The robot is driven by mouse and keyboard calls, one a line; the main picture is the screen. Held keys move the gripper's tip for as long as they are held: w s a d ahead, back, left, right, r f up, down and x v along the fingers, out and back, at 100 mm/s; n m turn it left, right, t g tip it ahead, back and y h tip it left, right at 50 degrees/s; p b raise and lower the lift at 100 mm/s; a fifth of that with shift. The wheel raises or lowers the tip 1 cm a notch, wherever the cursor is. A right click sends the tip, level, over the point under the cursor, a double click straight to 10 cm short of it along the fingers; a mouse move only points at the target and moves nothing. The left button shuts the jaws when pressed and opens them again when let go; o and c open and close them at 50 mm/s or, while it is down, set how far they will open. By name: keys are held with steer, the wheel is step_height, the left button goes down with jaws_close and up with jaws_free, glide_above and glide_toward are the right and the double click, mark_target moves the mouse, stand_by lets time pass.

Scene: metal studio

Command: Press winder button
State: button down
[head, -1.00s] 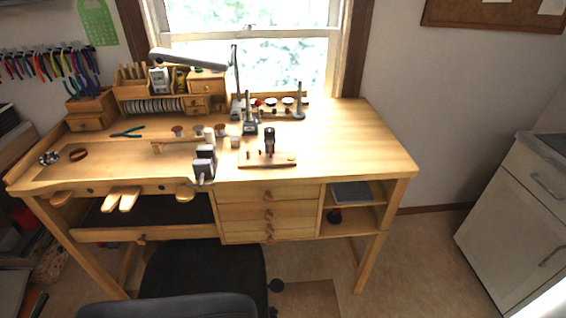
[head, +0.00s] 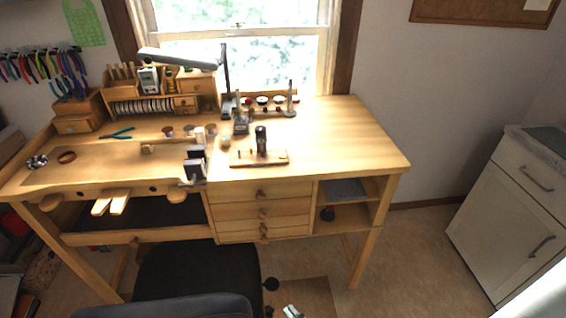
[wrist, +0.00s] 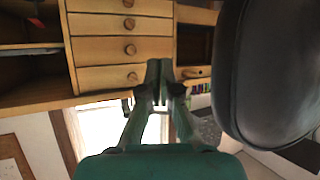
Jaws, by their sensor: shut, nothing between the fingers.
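A wooden board (head: 245,161) lies near the front edge of the bench top in the head view. A dark upright cylinder (head: 261,139) stands on it, with small knobs beside it; this may be the winder. Its button is too small to make out. My gripper (wrist: 160,66) is shut and empty in the wrist view, its two fingers together, in front of the bench drawers. A small light grey part at the bottom edge of the head view (head: 292,311) looks like part of my arm. The wrist view is upside down and does not show the board.
The wooden bench (head: 340,140) has a clear right half. Drawers (head: 262,213) and an open shelf are below its front. A dark chair (head: 200,275) stands in front and looms close at right in the wrist view (wrist: 265,75). A white cabinet (head: 510,215) stands at right.

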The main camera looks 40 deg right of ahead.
steer(key=w+d+r+m+g+h, duration=0.1)
steer(key=w+d+r, duration=0.35)
steer(key=w, duration=0.55)
steer(key=w+d+r+m+g+h, duration=0.1)
steer(key=w+d+r, duration=0.4)
steer(key=w, duration=0.5)
steer(key=w+d+r+m+g, duration=0.1)
steer(key=w+d+r, duration=0.1)
steer(key=r, duration=0.4)
steer(key=w+d+r+m+g, duration=0.1)
steer(key=w+d+r, duration=0.1)
steer(key=d+r, duration=0.3)
steer(key=w+d+r+m+g+h, duration=0.1)
steer(key=d+r, duration=0.3)
steer(key=r, duration=0.5)
steer(key=shift+w+r+m, duration=0.15)
steer(key=shift+w+m, duration=0.15)
steer(key=shift+w, duration=0.55)
